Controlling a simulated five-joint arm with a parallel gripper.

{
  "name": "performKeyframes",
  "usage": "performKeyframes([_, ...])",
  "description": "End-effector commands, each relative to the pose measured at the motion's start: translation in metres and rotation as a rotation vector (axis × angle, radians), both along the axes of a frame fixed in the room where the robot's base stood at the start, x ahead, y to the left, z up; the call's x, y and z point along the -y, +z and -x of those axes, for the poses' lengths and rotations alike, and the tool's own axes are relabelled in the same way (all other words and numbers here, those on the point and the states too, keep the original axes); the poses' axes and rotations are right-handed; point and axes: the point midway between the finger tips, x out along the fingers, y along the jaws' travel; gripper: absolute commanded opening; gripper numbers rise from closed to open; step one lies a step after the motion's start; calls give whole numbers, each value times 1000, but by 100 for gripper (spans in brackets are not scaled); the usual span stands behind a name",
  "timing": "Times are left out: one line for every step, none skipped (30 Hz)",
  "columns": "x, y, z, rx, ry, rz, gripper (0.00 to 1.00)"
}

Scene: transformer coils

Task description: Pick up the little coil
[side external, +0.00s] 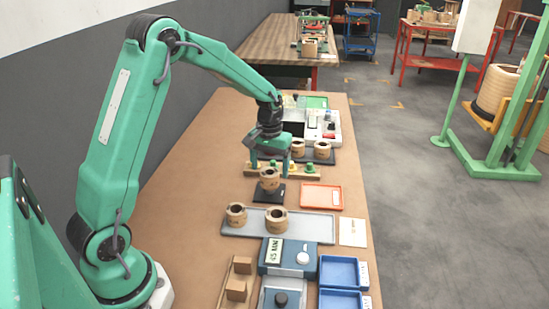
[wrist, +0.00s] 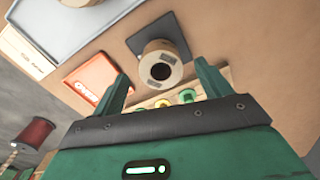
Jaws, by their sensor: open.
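A small tan coil (side external: 270,182) with a dark central hole stands upright on a black square pad (side external: 262,194) in the side view. In the wrist view the coil (wrist: 160,66) shows its round top and open hole, with the pad (wrist: 150,38) behind it. My gripper (side external: 270,173) is open and empty, pointing down above the coil. In the wrist view my gripper's fingers (wrist: 163,73) appear on either side of the coil, with gaps on both sides. I cannot tell how far the fingertips are above it.
Two coils (side external: 276,220) stand on a grey tray (side external: 310,225); others (side external: 298,147) stand on a dark tray behind. A wooden strip with green-topped pieces (side external: 309,168) lies just behind the pad. An orange tray (side external: 322,197) lies to the right. Bare table lies left of the pad.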

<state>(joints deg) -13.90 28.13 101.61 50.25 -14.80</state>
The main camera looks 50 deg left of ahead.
Motion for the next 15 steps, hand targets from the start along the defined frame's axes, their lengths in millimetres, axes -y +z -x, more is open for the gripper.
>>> performKeyframes([0,-8,1,-4,0,1,77])
performKeyframes([-1,-11,1,-5,0,2,77])
performKeyframes([-1,-16,1,-4,0,1,77])
performKeyframes([-1,-19,1,-3,0,1,77])
performKeyframes([-1,-23,1,-4,0,1,77])
performKeyframes([-1,-27,1,-3,0,1,77])
performKeyframes([-1,-29,0,-2,0,0,77])
performKeyframes([-1,-31,0,-2,0,1,77])
performKeyframes([-1,-33,0,-2,0,1,77])
performKeyframes([-1,-34,0,-1,0,0,77])
performKeyframes([-1,-35,0,-1,0,0,77])
performKeyframes([-1,-36,0,-1,0,0,77])
performKeyframes([-1,-36,0,-1,0,0,77])
performKeyframes([-1,-36,0,0,0,0,77])
performKeyframes([-1,-36,0,0,0,0,77])
